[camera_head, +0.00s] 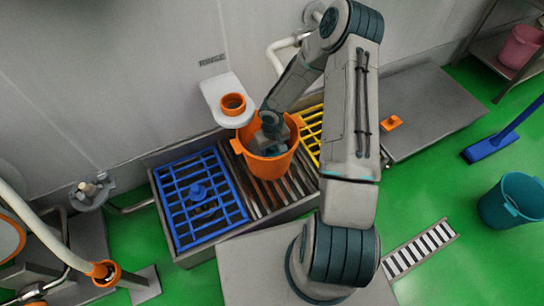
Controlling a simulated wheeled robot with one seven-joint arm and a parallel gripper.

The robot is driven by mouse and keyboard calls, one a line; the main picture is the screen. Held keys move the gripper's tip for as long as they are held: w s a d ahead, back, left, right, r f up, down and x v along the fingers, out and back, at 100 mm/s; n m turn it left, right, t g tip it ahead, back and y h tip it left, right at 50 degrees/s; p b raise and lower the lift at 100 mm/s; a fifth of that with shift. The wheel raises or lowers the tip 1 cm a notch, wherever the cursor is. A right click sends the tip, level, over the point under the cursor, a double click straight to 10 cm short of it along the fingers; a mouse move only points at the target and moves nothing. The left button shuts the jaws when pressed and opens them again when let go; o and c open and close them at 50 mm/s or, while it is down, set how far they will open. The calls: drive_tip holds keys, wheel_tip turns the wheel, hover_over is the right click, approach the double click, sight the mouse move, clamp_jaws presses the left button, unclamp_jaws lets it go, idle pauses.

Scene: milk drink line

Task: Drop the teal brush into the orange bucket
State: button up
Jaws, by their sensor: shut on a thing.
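The orange bucket (284,165) stands upright on the slatted metal grate in the middle of the head view. My gripper (270,134) reaches down from above into the bucket's mouth. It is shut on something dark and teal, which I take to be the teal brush. The brush cannot be told apart clearly from the gripper, and its lower part is hidden by the bucket's wall. I cannot tell whether it touches the bucket's inside.
A blue rack (180,217) with a blue knob lies left of the bucket, and a yellow rack (311,131) lies right. A white wall shelf (214,88) with an orange ring is close behind. A teal bucket (511,202) and blue squeegee (490,145) are at the right.

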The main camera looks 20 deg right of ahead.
sight(272, 155)
drive_tip(key=shift+f+b, duration=1)
drive_tip(key=shift+f, duration=0.85)
drive_tip(key=shift+f, duration=0.1)
drive_tip(key=shift+f+b, duration=0.35)
drive_tip(key=shift+b, duration=0.15)
drive_tip(key=shift+f, duration=0.2)
drive_tip(key=o, duration=1.1)
drive_tip(key=shift+o, duration=0.2)
drive_tip(key=shift+r, duration=0.1)
